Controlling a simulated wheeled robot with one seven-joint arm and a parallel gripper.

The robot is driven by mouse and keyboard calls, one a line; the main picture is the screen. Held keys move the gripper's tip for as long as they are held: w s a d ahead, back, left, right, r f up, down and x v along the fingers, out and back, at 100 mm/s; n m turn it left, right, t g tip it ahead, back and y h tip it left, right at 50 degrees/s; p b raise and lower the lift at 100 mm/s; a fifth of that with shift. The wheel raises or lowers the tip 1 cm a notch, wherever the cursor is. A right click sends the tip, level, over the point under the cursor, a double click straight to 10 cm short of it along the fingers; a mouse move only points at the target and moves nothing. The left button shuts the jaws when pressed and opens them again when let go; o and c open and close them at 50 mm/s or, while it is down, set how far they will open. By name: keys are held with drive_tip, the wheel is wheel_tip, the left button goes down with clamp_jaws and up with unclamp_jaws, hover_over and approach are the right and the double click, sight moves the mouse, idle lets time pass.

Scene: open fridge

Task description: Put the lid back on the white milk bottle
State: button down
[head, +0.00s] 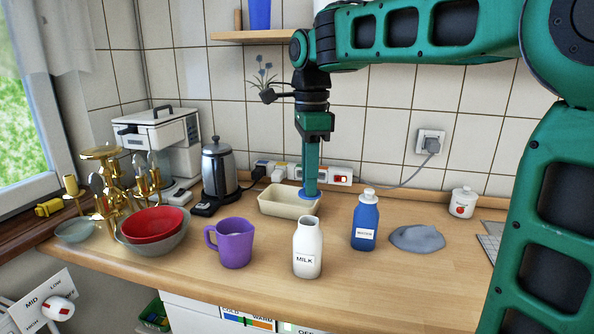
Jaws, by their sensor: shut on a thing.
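The white milk bottle (307,252) stands upright on the counter with its mouth open, and its label reads MILK. My gripper (309,189) points down behind and above the bottle, in front of the cream tray. It is shut on a small blue lid (308,195), of which only the edge shows below the fingers. The lid is apart from the bottle in the picture; its exact height above the tray is hard to tell.
A blue bottle (364,226) with a white cap stands right of the milk bottle, and a purple jug (235,243) stands left. The cream tray (277,202) is behind. A grey cloth (417,238), red bowl (152,224) and kettle (219,172) lie further out. The counter front is clear.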

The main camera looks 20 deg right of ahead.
drive_tip(key=shift+w, duration=0.15)
drive_tip(key=shift+d+f, duration=0.2)
drive_tip(key=shift+f, duration=0.3)
drive_tip(key=shift+a+f, duration=0.15)
drive_tip(key=shift+f, duration=2.55)
drive_tip(key=shift+f, duration=0.1)
drive_tip(key=c, duration=1)
unclamp_jaws()
drive_tip(key=shift+r, duration=3.55)
